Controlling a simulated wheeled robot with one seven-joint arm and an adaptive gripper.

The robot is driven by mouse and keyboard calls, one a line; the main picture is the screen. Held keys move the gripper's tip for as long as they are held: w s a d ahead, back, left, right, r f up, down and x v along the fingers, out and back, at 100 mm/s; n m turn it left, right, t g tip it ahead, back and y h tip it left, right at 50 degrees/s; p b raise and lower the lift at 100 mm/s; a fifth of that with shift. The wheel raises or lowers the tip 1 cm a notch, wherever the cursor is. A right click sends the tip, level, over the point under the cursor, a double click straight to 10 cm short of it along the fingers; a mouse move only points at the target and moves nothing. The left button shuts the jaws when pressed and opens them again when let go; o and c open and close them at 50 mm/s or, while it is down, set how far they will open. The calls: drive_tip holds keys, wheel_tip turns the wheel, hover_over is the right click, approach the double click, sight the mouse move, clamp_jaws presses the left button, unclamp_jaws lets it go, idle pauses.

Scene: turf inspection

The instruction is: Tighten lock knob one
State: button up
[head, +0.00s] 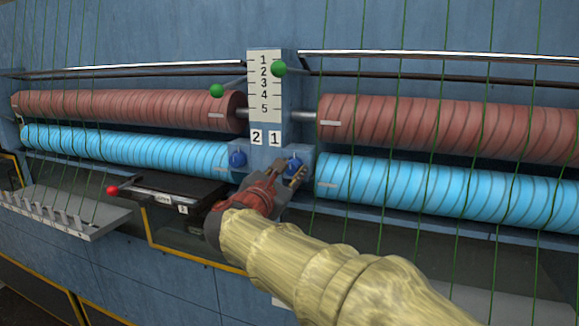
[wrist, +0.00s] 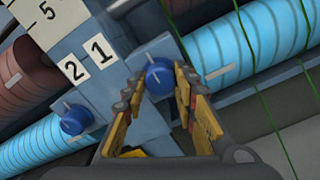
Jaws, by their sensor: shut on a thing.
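Lock knob one (head: 292,165) is a blue knob with a white mark, under the label 1 on the blue-grey centre block. It also shows in the wrist view (wrist: 159,75) between my fingertips. My gripper (head: 290,176) is at this knob, its fingers closed around its sides. In the wrist view my gripper (wrist: 157,84) has one finger on each side of the knob. The knob's white mark stands close to upright there. Lock knob two (head: 237,159) is a matching blue knob under the label 2, and it also shows in the wrist view (wrist: 77,119).
A numbered scale plate (head: 264,85) rises above the knobs, with green ball handles (head: 217,91) beside it. Red rollers (head: 130,106) and blue rollers (head: 130,146) run to both sides. Green strands hang in front. A black box with a red-tipped lever (head: 113,189) sits lower left.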

drive_tip(key=shift+r, duration=0.45)
drive_tip(key=o, duration=1.2)
drive_tip(key=shift+f, duration=0.3)
drive_tip(key=shift+c, duration=0.2)
drive_tip(key=v, duration=1.2)
drive_tip(key=shift+r, duration=0.1)
